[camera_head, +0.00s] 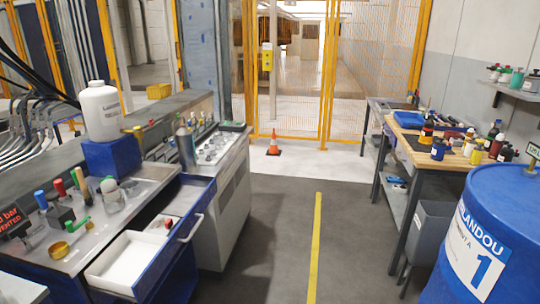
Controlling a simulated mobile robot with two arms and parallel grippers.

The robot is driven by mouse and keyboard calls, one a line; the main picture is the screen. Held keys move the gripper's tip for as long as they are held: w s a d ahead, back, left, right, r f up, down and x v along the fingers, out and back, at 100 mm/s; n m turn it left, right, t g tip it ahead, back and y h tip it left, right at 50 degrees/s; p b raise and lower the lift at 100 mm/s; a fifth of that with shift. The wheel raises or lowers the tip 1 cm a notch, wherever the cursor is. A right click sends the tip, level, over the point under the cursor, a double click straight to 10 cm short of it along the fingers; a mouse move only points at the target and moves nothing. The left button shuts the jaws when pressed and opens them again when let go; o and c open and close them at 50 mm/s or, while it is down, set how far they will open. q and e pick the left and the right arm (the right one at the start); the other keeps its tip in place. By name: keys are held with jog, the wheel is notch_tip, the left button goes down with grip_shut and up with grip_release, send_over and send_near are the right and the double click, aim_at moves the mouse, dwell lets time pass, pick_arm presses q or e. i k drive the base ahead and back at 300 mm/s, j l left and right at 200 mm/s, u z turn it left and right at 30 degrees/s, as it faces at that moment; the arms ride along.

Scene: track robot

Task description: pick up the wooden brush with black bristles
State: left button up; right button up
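I cannot make out a wooden brush with black bristles for sure in the head view. Small tools and bottles crowd the wooden workbench (455,157) on the right, too small to tell apart. Several more small things stand on the grey bench top (100,226) on the left. Below it, a blue drawer (193,225) is pulled open, with a white tray (127,262) and a small red-topped object (168,223) in it. Neither of my grippers is in view.
A large blue barrel (495,225) stands at the lower right, beside a grey bin (428,230). An orange cone (273,146) stands by the yellow mesh fence (295,75). The grey floor with a yellow line (317,235) is clear between the benches.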

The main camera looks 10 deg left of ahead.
aim_at(89, 200)
jog(key=u, duration=1.45)
jog(key=i+l, duration=0.1)
jog(key=l, duration=0.25)
jog(key=i+l, duration=0.1)
jog(key=l, duration=0.2)
